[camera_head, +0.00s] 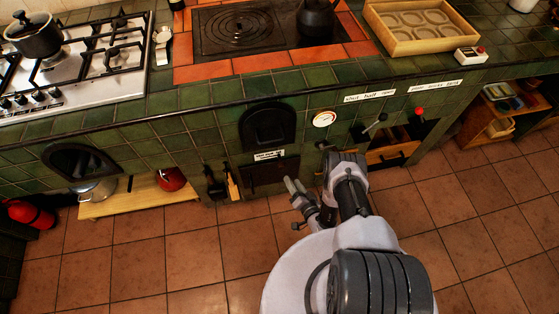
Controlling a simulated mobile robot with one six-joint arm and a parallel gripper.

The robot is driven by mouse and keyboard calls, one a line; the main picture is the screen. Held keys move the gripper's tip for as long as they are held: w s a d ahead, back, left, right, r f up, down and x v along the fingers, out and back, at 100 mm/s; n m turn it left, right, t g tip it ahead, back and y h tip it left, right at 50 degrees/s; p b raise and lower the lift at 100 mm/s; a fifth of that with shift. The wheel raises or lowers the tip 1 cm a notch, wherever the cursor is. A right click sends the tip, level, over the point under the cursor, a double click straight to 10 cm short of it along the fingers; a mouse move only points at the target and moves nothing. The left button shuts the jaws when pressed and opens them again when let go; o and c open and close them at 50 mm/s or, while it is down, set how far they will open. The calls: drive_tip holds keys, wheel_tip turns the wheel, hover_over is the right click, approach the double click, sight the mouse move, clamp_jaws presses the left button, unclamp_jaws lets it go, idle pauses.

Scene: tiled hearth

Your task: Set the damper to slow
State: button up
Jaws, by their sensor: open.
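Two controls sit on the green tiled front, right of the round gauge. A dark lever (375,125) points up and right beneath a white label strip (370,97). A red-knobbed control (419,111) sits farther right beneath a second white label strip (435,87). The lettering is too small to read surely, so I cannot tell which one is the damper or its setting. My gripper (294,186) is open and empty, low in front of the hearth, left of and below both controls. It touches neither. My arm stands just right of it.
The round gauge (324,118) and a black arched door (267,126) are on the front. A wooden drawer (392,153) is below the lever. Above are a cooktop with a kettle (316,19) and a wooden tray (391,44). The tiled floor (455,235) at right is clear.

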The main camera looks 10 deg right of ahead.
sight(281, 162)
drive_tip(key=b+x, duration=0.5)
drive_tip(key=x, duration=0.7)
drive_tip(key=shift+f, duration=0.25)
drive_tip(key=shift+w+a+b, duration=0.15)
drive_tip(key=shift+w+b, duration=0.15)
drive_tip(key=shift+w, duration=0.45)
clamp_jaws()
drive_tip(key=shift+w+r, duration=0.1)
drive_tip(key=shift+w, duration=0.05)
